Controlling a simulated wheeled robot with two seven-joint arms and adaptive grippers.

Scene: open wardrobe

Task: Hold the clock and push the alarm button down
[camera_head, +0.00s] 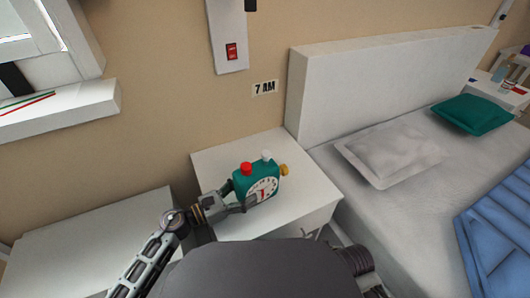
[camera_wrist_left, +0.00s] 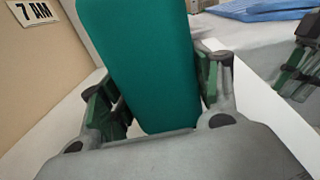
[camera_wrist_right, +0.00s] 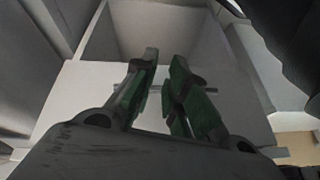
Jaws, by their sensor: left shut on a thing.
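A teal alarm clock (camera_head: 243,186) with a white dial stands at the white nightstand (camera_head: 215,165). It has a red button (camera_head: 246,168) and a white button (camera_head: 266,155) on top and a gold knob (camera_head: 284,170) at its side. My left gripper (camera_head: 248,203) is shut on the clock. In the left wrist view the clock's teal side (camera_wrist_left: 140,70) lies between the fingers. My right gripper (camera_wrist_right: 164,66) is partly open and empty, in front of a pale cabinet front (camera_wrist_right: 85,95). It is not clearly visible in the head view.
A bed (camera_head: 390,70) with pillows and a blue cover stands to the right. Another pale surface (camera_head: 75,250) lies at left, below a window ledge (camera_head: 60,108).

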